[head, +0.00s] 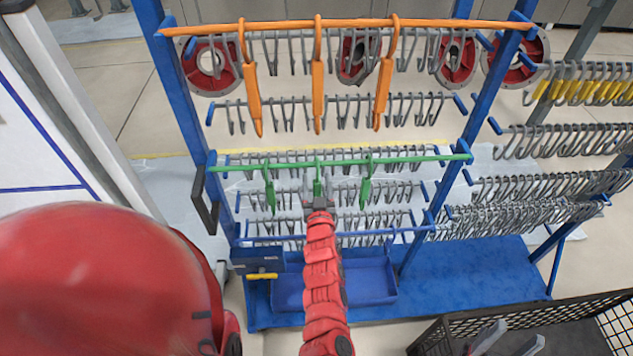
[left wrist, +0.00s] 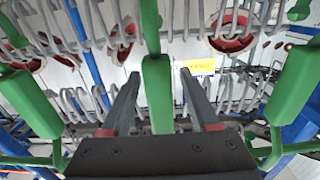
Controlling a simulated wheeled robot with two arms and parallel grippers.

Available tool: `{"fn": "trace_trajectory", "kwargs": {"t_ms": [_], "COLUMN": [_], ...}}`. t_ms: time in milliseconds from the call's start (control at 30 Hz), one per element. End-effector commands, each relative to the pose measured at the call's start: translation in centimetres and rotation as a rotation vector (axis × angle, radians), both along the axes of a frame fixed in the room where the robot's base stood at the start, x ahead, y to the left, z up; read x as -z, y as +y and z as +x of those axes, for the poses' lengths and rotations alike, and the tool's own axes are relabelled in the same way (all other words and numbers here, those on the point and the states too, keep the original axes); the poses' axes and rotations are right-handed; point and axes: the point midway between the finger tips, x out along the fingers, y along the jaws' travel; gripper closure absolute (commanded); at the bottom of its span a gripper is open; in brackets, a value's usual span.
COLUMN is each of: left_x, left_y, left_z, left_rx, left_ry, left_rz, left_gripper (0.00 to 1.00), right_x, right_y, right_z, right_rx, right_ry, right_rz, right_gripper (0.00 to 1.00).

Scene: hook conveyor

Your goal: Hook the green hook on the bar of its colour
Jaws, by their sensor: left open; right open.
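The green bar (head: 430,160) runs across the middle of the blue rack. Three green hooks hang on it: a left one (head: 269,188), a middle one (head: 318,178) and a right one (head: 366,182). My left gripper (head: 319,205) is just below the middle green hook. In the left wrist view, the open fingers (left wrist: 158,98) stand on either side of the middle green hook (left wrist: 157,78), with gaps beside it. Its other end is hidden behind the gripper body. My right gripper (head: 515,336) is open and empty at the bottom right, away from the rack.
An orange bar (head: 440,24) with three orange hooks (head: 318,90) crosses the rack above. A blue bar (head: 350,236) lies below. Rows of grey hooks (head: 350,110) hang behind. A black mesh basket (head: 480,318) stands at the bottom right, near my right gripper.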

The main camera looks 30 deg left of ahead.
Motion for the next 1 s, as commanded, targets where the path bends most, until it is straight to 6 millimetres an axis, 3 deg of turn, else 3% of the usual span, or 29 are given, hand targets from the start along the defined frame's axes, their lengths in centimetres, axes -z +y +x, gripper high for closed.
{"fn": "trace_trajectory", "kwargs": {"t_ms": [267,700,1000], "left_x": [0.2,0.3,0.1], "left_y": [-1.2,-6.9,-9.5], "left_z": [-1.4,-10.2,-13.8], "left_rx": [0.003,0.003,0.004], "left_ry": [-0.001,0.004,0.002], "left_rz": [-0.002,-0.001,-0.002], "left_gripper": [0.38,0.38,0.38], "right_x": [0.6,2.3,2.1], "right_y": [0.0,0.0,0.0], "right_z": [0.0,0.0,0.0], "right_rx": [0.0,0.0,0.0], "right_ry": [0.0,0.0,0.0], "right_rz": [0.0,0.0,0.0], "right_gripper": [0.5,0.5,0.5]}}
